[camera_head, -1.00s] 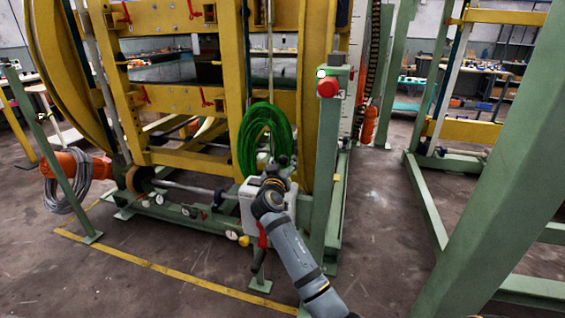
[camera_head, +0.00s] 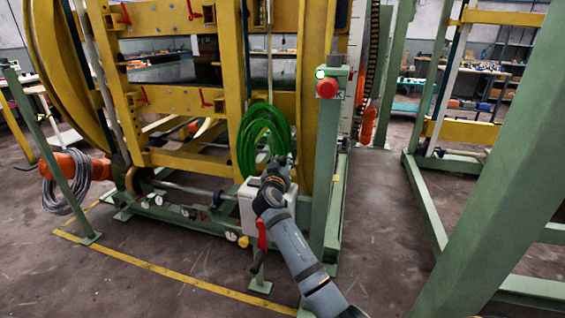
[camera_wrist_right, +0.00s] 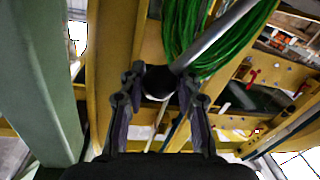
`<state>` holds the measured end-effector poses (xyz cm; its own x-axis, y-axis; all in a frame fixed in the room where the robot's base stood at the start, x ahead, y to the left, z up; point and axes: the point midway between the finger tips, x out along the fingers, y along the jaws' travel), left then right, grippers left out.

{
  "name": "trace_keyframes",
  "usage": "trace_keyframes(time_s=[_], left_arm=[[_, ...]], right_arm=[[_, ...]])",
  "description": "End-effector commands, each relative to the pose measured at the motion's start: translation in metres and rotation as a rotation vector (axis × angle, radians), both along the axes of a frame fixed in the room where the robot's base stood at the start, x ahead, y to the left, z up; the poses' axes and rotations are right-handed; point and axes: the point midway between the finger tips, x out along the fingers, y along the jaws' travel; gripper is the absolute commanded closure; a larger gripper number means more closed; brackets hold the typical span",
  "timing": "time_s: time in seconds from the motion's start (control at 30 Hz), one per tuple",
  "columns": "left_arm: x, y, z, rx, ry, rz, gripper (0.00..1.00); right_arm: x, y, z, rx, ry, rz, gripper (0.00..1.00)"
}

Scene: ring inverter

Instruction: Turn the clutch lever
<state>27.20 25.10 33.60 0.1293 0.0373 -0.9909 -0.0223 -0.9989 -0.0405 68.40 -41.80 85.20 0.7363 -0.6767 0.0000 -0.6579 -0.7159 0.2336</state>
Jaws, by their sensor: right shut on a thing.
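The clutch lever appears in the right wrist view as a grey metal rod (camera_wrist_right: 222,38) with a black knob (camera_wrist_right: 157,82) at its near end. My right gripper (camera_wrist_right: 160,88) has its two fingers on either side of the knob and is shut on it. In the head view my right gripper (camera_head: 279,168) is at the white box (camera_head: 248,207), in front of the coiled green hose (camera_head: 262,135). My own wrist hides the lever there. My left gripper is in neither view.
A green post (camera_head: 323,165) with a red button (camera_head: 327,88) stands close to the right of my gripper. The yellow machine frame (camera_head: 185,158) is behind. Open floor (camera_head: 382,215) lies to the right.

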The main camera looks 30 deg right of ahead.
Motion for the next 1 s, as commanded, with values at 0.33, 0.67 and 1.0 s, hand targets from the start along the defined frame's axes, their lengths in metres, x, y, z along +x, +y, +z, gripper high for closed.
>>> trace_keyframes(time_s=[0.33, 0.67, 1.0], left_arm=[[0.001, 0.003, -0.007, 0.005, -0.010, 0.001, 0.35], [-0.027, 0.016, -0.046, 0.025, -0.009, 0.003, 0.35], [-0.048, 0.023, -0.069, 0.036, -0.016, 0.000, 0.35]], right_arm=[[0.004, 0.003, 0.003, -0.030, 0.038, 0.000, 1.00], [0.023, 0.021, 0.013, -0.179, 0.216, 0.001, 1.00], [0.051, 0.044, 0.012, -0.388, 0.458, 0.003, 1.00]])
